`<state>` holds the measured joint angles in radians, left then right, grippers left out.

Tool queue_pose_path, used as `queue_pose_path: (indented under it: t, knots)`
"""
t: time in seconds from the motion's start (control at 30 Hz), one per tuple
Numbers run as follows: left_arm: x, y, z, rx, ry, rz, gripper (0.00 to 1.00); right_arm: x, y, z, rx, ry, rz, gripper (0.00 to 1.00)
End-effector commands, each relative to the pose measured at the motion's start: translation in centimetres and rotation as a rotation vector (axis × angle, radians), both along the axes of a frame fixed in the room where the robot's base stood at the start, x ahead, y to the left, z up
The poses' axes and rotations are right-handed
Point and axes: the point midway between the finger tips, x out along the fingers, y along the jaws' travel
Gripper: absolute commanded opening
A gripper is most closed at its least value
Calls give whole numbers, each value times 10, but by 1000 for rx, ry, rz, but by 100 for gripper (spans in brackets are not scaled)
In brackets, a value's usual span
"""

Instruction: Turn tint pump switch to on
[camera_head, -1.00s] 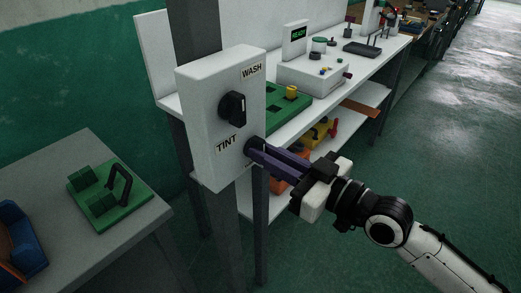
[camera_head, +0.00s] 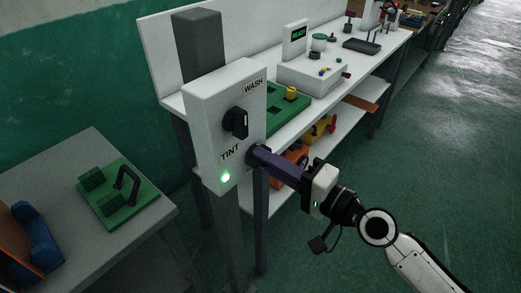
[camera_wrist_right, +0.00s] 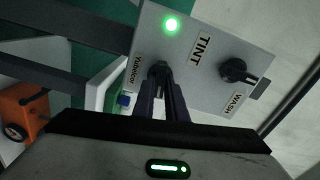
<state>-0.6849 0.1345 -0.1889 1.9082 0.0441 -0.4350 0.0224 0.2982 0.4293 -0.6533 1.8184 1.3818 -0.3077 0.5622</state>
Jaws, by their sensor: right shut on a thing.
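The white switch box (camera_head: 205,110) is mounted on a grey post and carries the labels WASH and TINT (camera_head: 230,152). My right gripper (camera_head: 257,156) is shut on the tint pump switch, a dark knob beside the TINT label, mostly hidden by the purple fingers. In the right wrist view, the fingers (camera_wrist_right: 162,85) close around this tint pump switch (camera_wrist_right: 160,69). A green light (camera_head: 225,177) glows below the TINT label and also shows in the wrist view (camera_wrist_right: 171,24). The black wash knob (camera_head: 237,122) is apart from the gripper. My left gripper is out of view.
A white bench (camera_head: 270,137) behind the box holds a green tray, a white device (camera_head: 312,77) and a READY display (camera_head: 298,36). A grey table (camera_head: 150,212) at left holds a green fixture with a black handle (camera_head: 128,185). The floor at right is clear.

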Motion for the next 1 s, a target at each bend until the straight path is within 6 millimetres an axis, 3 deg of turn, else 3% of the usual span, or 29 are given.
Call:
queue_pose_path:
  t: [0.13, 0.17, 0.27, 0.6, 1.0]
  knots:
    - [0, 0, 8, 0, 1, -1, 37, 0, 0, 2, 77, 104, 0, 0]
    - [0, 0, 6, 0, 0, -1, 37, 0, 0, 1, 77, 104, 0, 15]
    - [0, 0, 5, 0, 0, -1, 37, 0, 0, 1, 73, 99, 0, 30]
    - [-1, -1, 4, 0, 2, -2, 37, -1, -2, -1, 69, 97, 0, 30]
    - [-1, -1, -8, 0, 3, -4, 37, -25, -34, -3, 68, 96, 0, 30]
